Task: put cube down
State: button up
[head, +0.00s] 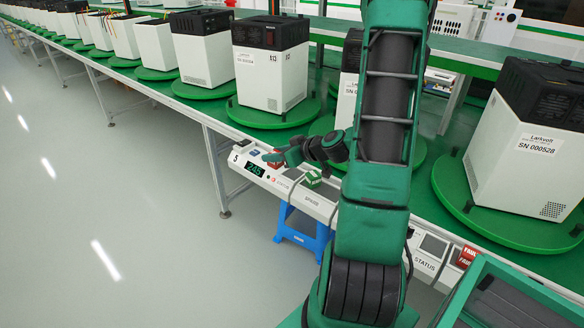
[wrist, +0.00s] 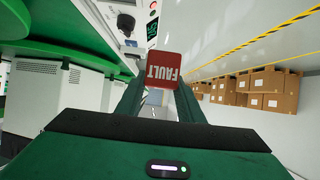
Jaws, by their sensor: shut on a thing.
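A red cube (wrist: 164,70) with the word FAULT on its face is held between the fingertips of my gripper (wrist: 160,88) in the wrist view. The lettering appears upside down there. I cannot tell whether the cube touches the surface below. A small green cube (head: 313,179) sits on the strip close to the gripper. My arm hides part of the strip.
A green digital display (head: 255,169) is set in the strip beside the gripper. White units with black tops (head: 270,65) stand on green turntables behind. A blue stool (head: 303,235) is below; cardboard boxes (wrist: 255,88) are distant.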

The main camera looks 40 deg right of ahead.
jog(key=d+f, duration=0.1)
jog(key=d, duration=0.2)
jog(key=d+f, duration=0.2)
jog(key=d, duration=0.1)
jog(key=d+f, duration=0.2)
jog(key=d, duration=0.1)
jog(key=shift+w+f, duration=0.1)
jog(key=shift+w, duration=0.3)
notch_tip(320, 180, down, 3)
jog(key=shift+r, duration=0.1)
jog(key=shift+f, duration=0.45)
jog(key=shift+a+f, duration=0.1)
jog(key=o, duration=1.1)
